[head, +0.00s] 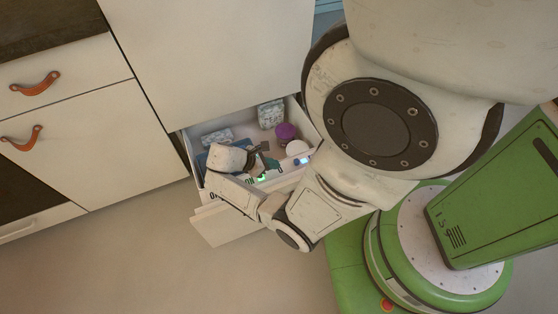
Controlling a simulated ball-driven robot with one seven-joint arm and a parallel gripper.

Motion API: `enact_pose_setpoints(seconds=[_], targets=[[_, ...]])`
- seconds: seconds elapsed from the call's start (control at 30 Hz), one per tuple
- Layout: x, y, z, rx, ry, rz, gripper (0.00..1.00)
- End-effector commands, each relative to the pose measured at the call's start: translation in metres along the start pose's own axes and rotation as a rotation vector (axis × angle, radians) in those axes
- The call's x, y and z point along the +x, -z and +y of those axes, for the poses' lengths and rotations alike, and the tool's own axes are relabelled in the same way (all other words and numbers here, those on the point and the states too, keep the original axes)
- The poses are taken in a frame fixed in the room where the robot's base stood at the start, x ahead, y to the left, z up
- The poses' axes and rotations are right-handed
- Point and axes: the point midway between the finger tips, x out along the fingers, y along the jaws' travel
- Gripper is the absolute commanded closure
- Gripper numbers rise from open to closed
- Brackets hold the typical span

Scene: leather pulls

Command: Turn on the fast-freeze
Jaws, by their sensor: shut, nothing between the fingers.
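A low freezer drawer (212,209) is pulled open beneath a tall cream cabinet front. Along its front rim a small green light (262,179) glows, with dark lettering beside it that seems to read "ON". More dark lettering, partly hidden by my arm, shows further left on the rim. A small blue-lit display (303,161) sits at the rim's right end. My gripper (264,165) is shut and empty, low over the drawer just behind the green light. I cannot tell whether it touches the rim. The fast-freeze control itself is not clearly visible.
Inside the drawer are two frosty grey packs (270,114), a purple round item (286,132), a white round item (297,147) and something blue. Cream cabinets with brown leather pulls (35,83) stand left. The floor (150,255) in front is clear.

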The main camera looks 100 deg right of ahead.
Motion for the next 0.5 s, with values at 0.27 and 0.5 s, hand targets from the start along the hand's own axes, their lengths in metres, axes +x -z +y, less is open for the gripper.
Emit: enact_pose_setpoints(seconds=[0.27,0.5], targets=[[-0.054,-0.001,0.001,-0.001,-0.004,0.002,1.00],[-0.073,0.000,0.001,0.000,-0.001,0.001,1.00]])
